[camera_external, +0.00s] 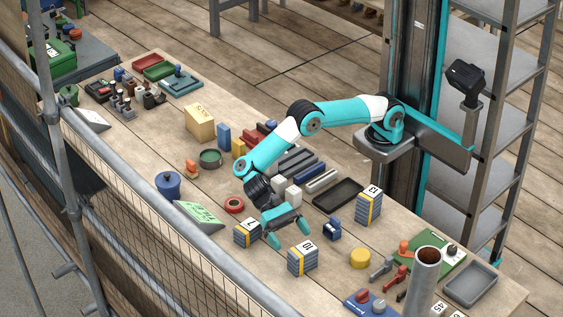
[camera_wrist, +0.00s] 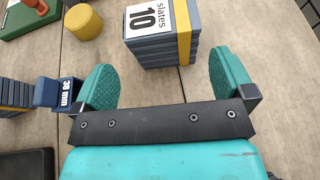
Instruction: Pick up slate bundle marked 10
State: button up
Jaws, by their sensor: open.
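The slate bundle marked 10 (camera_external: 302,258) is a grey stack with a yellow band and a white label, standing on the bench. In the wrist view the bundle (camera_wrist: 162,45) stands beyond the fingertips, its label reading "slates 10". My gripper (camera_external: 289,237) is open and empty, above the bench between the bundle marked 7 (camera_external: 247,233) and the bundle marked 10. In the wrist view its teal fingers (camera_wrist: 165,75) are spread wide, with the bundle ahead of the gap and not between them.
A bundle marked 13 (camera_external: 369,205) stands to the right. A blue block marked 38 mm (camera_wrist: 66,93) is close beside one finger. A yellow cylinder (camera_external: 360,258) stands right of bundle 10. A mesh fence (camera_external: 180,235) runs along the bench's near side.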

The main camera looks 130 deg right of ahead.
aim_at(303, 256)
jog(key=x, duration=0.7)
jog(key=shift+w+a+f, duration=0.15)
jog(key=shift+w+a, duration=0.05)
jog(key=c, duration=0.9)
jog(key=shift+c, duration=0.6)
